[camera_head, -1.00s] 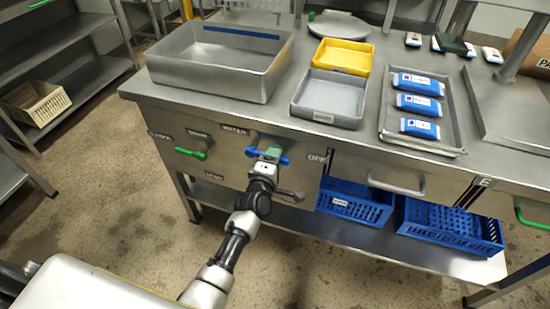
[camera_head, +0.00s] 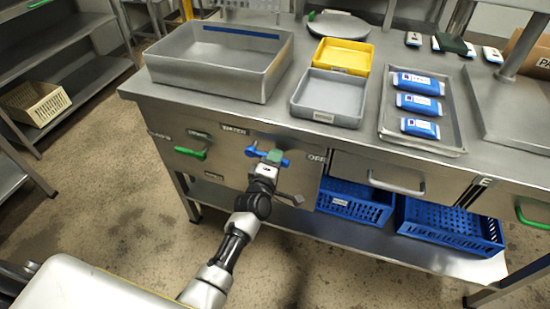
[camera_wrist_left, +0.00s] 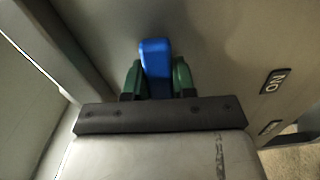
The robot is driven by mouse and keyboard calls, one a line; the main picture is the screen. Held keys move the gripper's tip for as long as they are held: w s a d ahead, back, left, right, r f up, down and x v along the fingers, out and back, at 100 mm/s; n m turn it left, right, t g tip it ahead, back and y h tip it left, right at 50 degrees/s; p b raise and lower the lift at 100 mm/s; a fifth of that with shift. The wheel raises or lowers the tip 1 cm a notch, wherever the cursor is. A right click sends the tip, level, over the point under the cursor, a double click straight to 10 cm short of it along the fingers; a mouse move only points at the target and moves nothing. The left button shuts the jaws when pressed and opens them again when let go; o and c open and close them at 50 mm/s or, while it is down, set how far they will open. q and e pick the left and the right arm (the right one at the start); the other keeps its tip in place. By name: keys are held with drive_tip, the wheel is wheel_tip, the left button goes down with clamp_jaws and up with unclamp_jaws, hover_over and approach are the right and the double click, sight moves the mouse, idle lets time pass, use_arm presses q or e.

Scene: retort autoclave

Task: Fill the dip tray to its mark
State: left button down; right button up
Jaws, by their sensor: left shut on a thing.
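The dip tray (camera_head: 215,75) is the large deep grey tray at the back left of the steel bench. A blue band (camera_head: 240,33) marks its far inner wall. No clear water surface shows in it. A blue valve handle (camera_head: 251,151) is on the bench's front panel under the WATER label (camera_head: 234,129). My left gripper (camera_head: 271,157), with green fingers, is shut on this handle. In the left wrist view the blue handle (camera_wrist_left: 155,58) stands between the two green fingers. My right gripper is not in view.
A green handle (camera_head: 190,153) is left of the blue one, and a grey lever (camera_head: 291,198) sits below right. A yellow tray (camera_head: 343,56), a small grey tray (camera_head: 329,97) and a tray (camera_head: 449,148) with blue-and-white packs stand on the bench.

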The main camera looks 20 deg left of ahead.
use_arm(q)
drive_tip(key=shift+a+f+m+b, duration=0.15)
drive_tip(key=shift+a+f+m, duration=0.2)
drive_tip(key=shift+f+m, duration=0.65)
drive_tip(key=shift+a+f+m+b, duration=0.1)
drive_tip(key=shift+a+f+m, duration=0.3)
drive_tip(key=shift+m, duration=1.15)
drive_tip(key=shift+a+f+m+b, duration=0.15)
drive_tip(key=shift+a+f+m, duration=0.15)
drive_tip(key=shift+f+m, duration=0.75)
drive_tip(key=shift+r+m, duration=0.25)
drive_tip(key=shift+m, duration=0.05)
drive_tip(key=c, duration=0.9)
unclamp_jaws()
drive_tip(key=s, duration=0.5)
drive_tip(key=s+p, duration=0.1)
drive_tip(key=s, duration=0.4)
drive_tip(key=shift+s+a, duration=0.2)
drive_tip(key=shift+s, duration=0.2)
